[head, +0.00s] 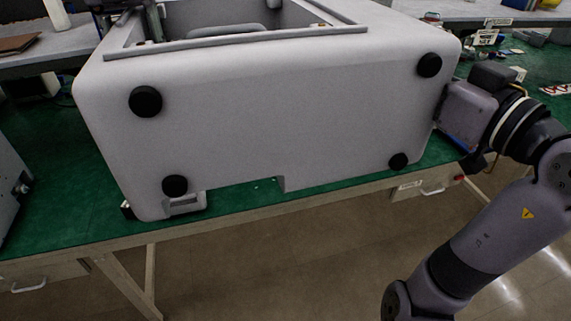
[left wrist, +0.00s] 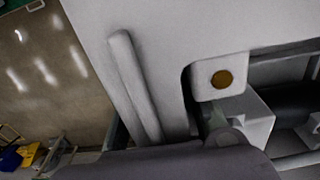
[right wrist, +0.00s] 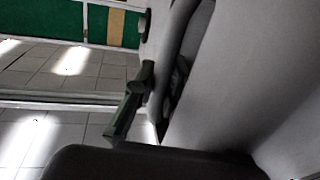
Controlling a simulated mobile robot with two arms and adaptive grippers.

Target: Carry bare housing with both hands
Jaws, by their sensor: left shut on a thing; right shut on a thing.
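The bare housing (head: 270,120) is a large pale grey box in the middle of the head view. Its face with several round black feet is turned towards me, and a framed opening shows at its top. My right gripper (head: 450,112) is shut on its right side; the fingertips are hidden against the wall. In the right wrist view the housing's wall (right wrist: 240,80) fills the right, with my right gripper (right wrist: 130,112) at a dark slot. The housing (left wrist: 150,50) also fills much of the left wrist view, where my left gripper (left wrist: 215,130) is shut at an opening, its grip partly hidden.
A green-topped workbench (head: 60,185) lies behind and below the housing; whether they touch is unclear. A grey box (head: 10,185) stands at the left edge. Other benches with small items are at the back. Open floor (head: 330,260) lies in front of the bench.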

